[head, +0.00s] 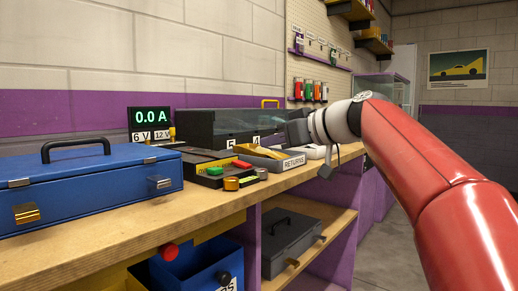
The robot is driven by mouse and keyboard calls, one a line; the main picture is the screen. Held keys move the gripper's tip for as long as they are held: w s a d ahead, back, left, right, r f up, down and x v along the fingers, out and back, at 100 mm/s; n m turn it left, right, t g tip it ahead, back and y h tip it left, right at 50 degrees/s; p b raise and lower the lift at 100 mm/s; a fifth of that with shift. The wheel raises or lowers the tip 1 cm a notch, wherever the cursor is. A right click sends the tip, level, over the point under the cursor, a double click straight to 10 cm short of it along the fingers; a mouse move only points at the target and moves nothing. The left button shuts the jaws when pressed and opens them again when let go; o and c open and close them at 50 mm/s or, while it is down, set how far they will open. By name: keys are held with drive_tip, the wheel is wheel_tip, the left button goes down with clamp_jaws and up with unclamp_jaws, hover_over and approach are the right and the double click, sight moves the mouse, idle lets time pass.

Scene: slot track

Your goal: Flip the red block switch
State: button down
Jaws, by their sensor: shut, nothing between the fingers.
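A small red block (242,164) sits on a low black unit (208,180) on the workbench, with a green block (215,171) to its left. These may be switches; at this size I cannot tell their position. My gripper (297,131) is at the end of the red and white arm, above the back of the bench and to the right of the red block. It is shut and apart from the red block. Its fingertips are too small and dark to make out clearly.
A blue toolbox (85,190) fills the left of the bench. A 0.0 A display (149,117) and a dark case (215,128) stand behind. A red knob (169,252) is below the bench edge.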

drive_tip(key=shift+f+v, duration=0.2)
drive_tip(key=shift+v, duration=0.95)
drive_tip(key=shift+f+v, duration=0.2)
drive_tip(key=shift+v, duration=0.95)
